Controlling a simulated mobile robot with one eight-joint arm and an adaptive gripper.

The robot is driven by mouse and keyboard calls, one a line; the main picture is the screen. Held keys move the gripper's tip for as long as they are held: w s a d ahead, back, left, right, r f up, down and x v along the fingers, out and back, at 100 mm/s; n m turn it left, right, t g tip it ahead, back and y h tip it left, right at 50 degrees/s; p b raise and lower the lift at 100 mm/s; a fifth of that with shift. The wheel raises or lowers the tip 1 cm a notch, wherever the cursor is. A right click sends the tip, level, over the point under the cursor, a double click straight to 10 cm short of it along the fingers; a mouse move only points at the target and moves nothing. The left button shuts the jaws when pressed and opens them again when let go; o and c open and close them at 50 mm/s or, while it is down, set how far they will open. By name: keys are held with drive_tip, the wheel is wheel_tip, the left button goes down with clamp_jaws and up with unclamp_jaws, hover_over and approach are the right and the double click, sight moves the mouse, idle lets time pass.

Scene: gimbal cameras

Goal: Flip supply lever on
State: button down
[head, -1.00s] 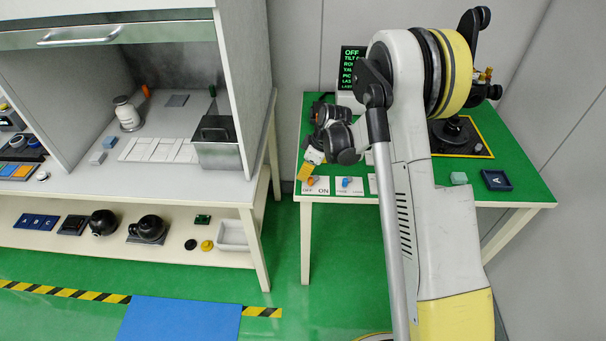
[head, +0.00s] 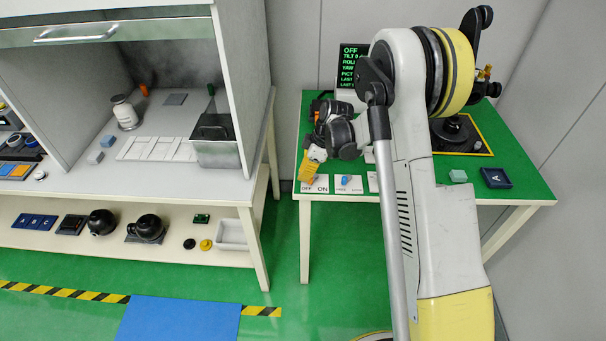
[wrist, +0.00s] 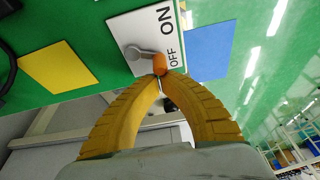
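The supply lever is a grey arm with an orange knob (wrist: 160,63) on a white plate (wrist: 133,28) marked ON and OFF, in the wrist view. The knob lies at the OFF end. My gripper (wrist: 162,78) has its two yellow fingers brought together at the tips, right at the knob. They look shut and touching or almost touching it; I cannot tell whether the knob is pinched between them. In the head view my gripper (head: 306,183) is low over the plate (head: 321,185) at the green table's front left corner and hides the lever. The display (head: 350,63) reads OFF at the top.
A blue-knobbed control (head: 345,181) stands on the plate to the right. The green table (head: 520,165) also holds a pale block (head: 458,176), a dark blue tray (head: 497,179) and a black stand. A white cabinet bench (head: 240,190) stands to the left across a gap.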

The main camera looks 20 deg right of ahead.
drive_tip(key=n, duration=0.1)
drive_tip(key=s+n+g, duration=0.1)
drive_tip(key=n, duration=0.1)
drive_tip(key=d+n, duration=0.1)
drive_tip(key=n, duration=0.1)
drive_tip(key=shift+s+g+b, duration=0.25)
drive_tip(key=shift+g+b, duration=0.05)
drive_tip(key=shift+b, duration=0.1)
drive_tip(key=shift+s+d, duration=0.15)
drive_tip(key=shift+s, duration=0.05)
drive_tip(key=shift+s+d, duration=0.1)
drive_tip(key=shift+d, duration=0.05)
idle(1.3)
drive_tip(key=shift+w, duration=0.8)
